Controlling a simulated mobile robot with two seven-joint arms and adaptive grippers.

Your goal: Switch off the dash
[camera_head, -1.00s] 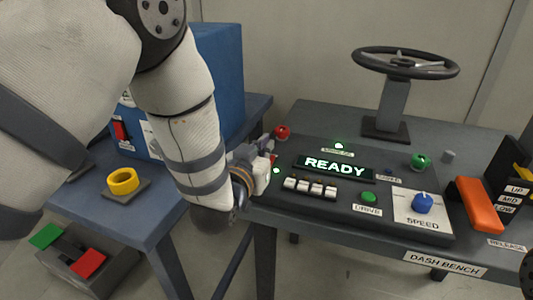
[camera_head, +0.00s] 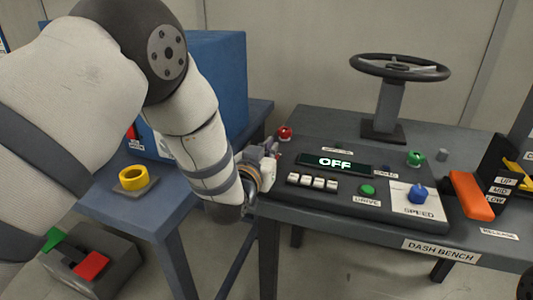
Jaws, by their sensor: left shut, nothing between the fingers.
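The dash panel (camera_head: 310,208) is a dark console on the dash bench, and its display (camera_head: 336,163) reads "OFF". My left gripper (camera_head: 268,168) is shut and empty at the panel's left end, beside the display and the row of white keys (camera_head: 312,182). The arm and wrist hide the panel's left edge and whatever control is there. A red knob (camera_head: 284,133) stands just behind the gripper. A green button (camera_head: 367,190) labelled DRIVE and a blue SPEED knob (camera_head: 417,194) are further right. My right gripper is not in view.
A steering wheel (camera_head: 400,67) stands at the back of the bench. An orange lever (camera_head: 471,195) is at the right. A blue box (camera_head: 220,85) and a yellow ring (camera_head: 134,177) are on the left table. A pedal box (camera_head: 110,268) with red and green pedals is on the floor.

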